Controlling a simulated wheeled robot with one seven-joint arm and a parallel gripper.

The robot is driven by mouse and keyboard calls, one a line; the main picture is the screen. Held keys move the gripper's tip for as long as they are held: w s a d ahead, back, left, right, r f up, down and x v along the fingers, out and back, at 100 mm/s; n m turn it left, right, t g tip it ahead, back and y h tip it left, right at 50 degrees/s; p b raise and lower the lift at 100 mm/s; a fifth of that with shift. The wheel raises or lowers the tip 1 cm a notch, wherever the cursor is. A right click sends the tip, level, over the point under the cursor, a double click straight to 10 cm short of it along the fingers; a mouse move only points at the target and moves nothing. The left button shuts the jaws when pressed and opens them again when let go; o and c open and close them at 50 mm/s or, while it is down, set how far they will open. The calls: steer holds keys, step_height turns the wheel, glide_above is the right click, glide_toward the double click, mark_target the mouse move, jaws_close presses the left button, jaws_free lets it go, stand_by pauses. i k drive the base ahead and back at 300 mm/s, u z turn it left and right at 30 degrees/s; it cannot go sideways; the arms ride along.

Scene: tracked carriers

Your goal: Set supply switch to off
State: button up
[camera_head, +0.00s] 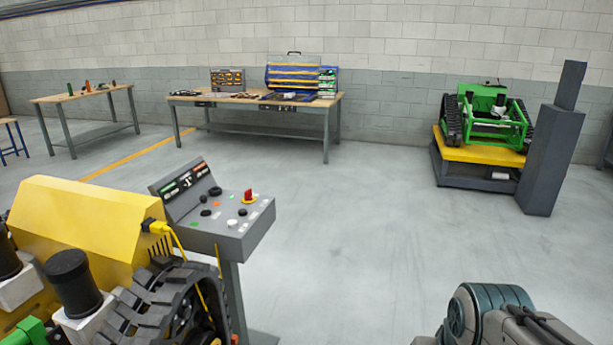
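A grey control console (232,238) stands on a post left of centre, with a sloped top and an upright dark display panel (185,183) at its back. Its top carries several black knobs, small coloured buttons and a red rotary handle (249,196) on a yellow base at the right. I cannot read the labels, so I cannot tell which control is the supply switch or how it is set. A yellow cable plug (157,227) sits beside the console's left. Part of my arm shows at the bottom right, apart from the console; my gripper is not in view.
A yellow tracked machine (90,220) fills the lower left, its black track (165,305) close to the console. A green tracked carrier (490,118) rests on a yellow-topped stand by a grey column (548,160). Workbenches (255,98) line the back wall. The middle floor is clear.

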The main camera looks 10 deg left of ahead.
mark_target(248, 194)
steer(key=z, duration=0.1)
steer(key=i, duration=1.55)
steer(key=u, duration=0.9)
steer(key=i, duration=1.4)
steer(key=u, duration=0.8)
